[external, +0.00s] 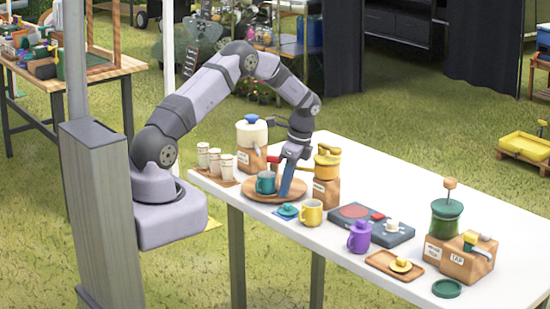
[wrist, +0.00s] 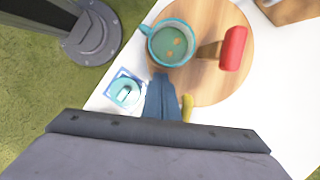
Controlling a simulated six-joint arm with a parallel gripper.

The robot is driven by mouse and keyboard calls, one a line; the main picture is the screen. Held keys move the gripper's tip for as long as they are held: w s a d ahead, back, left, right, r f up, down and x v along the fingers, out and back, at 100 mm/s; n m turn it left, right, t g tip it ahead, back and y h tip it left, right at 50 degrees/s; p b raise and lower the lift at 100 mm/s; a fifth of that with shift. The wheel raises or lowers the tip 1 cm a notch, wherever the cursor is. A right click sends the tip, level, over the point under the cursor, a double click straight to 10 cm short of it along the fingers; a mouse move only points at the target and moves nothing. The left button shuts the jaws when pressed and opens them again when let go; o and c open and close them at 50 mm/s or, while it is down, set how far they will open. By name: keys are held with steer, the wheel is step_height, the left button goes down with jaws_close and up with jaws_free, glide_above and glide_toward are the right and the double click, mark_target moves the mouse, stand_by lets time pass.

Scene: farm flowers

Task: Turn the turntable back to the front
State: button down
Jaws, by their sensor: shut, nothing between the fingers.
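The turntable (external: 258,196) is a round wooden disc on the white table; it also fills the upper middle of the wrist view (wrist: 205,82). A teal mug (external: 265,183) stands on it, holding liquid in the wrist view (wrist: 170,43), with its handle toward the left there. A peg with a red end (wrist: 234,48) rises from the disc; the red end also shows beside my wrist in the external view (external: 273,161). My gripper (external: 286,192) is shut and empty, its blue fingers pointing down at the disc's near right part. Whether the fingertips touch the disc I cannot tell.
A teal lid on a coaster (external: 287,211) and a yellow mug (external: 311,212) stand close in front. A wooden dispenser with a yellow top (external: 326,185) is close on the right. White cups (external: 215,160) stand left, a white-topped canister (external: 251,140) behind.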

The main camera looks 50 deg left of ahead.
mark_target(268, 191)
steer(key=shift+s+a+m+p, duration=0.2)
steer(key=shift+s+m+p, duration=0.15)
steer(key=shift+m, duration=0.25)
stand_by(0.7)
steer(key=shift+s+a+m+t+p, duration=0.25)
steer(key=shift+s+a+m+p, duration=0.15)
steer(key=shift+s+m, duration=0.3)
steer(key=shift+s+a+m+t+p, duration=0.25)
steer(key=shift+s+a+m+p, duration=0.15)
steer(key=shift+m, duration=0.5)
steer(key=shift+s+a+f, duration=0.1)
steer(key=shift+s+a, duration=0.05)
steer(key=shift+s, duration=0.1)
steer(key=shift+s+a, duration=0.15)
steer(key=p+v, duration=0.9)
steer(key=v, duration=0.1)
steer(key=shift+s+d, duration=0.15)
steer(key=shift+d, duration=0.05)
